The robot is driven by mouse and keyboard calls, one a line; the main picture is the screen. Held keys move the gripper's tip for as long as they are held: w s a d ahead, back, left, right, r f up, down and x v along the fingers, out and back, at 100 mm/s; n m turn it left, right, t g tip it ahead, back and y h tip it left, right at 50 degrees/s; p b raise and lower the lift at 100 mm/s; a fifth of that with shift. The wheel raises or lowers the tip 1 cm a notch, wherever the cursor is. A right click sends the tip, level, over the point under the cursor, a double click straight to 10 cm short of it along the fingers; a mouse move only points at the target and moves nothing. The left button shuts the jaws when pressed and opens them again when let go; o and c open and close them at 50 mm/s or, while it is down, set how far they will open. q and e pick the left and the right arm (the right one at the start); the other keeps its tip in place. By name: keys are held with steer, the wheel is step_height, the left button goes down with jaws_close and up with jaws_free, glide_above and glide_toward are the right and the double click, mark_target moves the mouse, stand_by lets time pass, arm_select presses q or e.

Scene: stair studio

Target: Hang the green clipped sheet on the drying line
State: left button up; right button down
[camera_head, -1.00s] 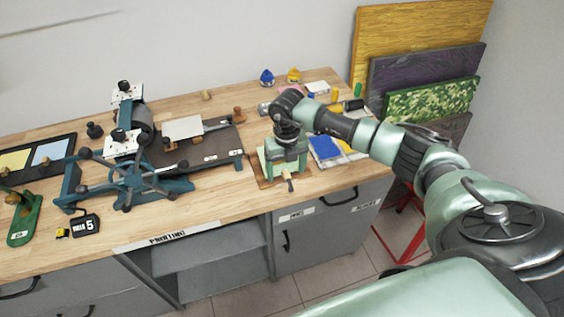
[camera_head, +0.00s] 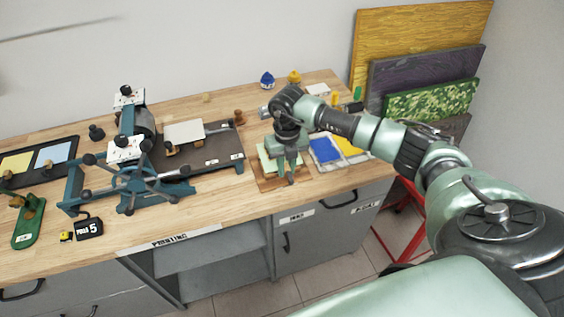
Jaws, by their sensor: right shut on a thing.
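The pale green sheet (camera_head: 265,157) lies on a brown board near the front edge of the workbench, in the middle of the head view. My right gripper (camera_head: 291,181) points down over the right part of this sheet. It is shut on the sheet's clipped end; the clip and the fingers' contact are mostly hidden by the gripper. The sheet still looks flat on the board. A thin grey line (camera_head: 60,27) runs along the wall at upper left and may be the drying line. My left gripper is not in view.
A blue-framed press (camera_head: 128,185) with long handles stands left of the sheet. Blue and yellow pads (camera_head: 325,149) lie close to the right of my gripper. A small black sign (camera_head: 88,227) stands at the front left. Coloured boards (camera_head: 430,100) lean at the right.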

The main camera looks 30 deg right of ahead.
mark_target(286, 167)
steer(key=shift+r+p, duration=1.8)
steer(key=shift+r, duration=1.15)
steer(key=s+p, duration=0.1)
steer(key=s+r+p, duration=0.1)
steer(key=s, duration=0.1)
steer(key=s+a+p, duration=0.1)
steer(key=shift+s+r+p, duration=0.3)
steer(key=shift+s, duration=0.1)
steer(key=s, duration=0.1)
steer(key=s+a+r, duration=0.1)
steer(key=s, duration=0.1)
steer(key=s+p, duration=0.1)
steer(key=s, duration=0.1)
steer(key=shift+a+r, duration=0.15)
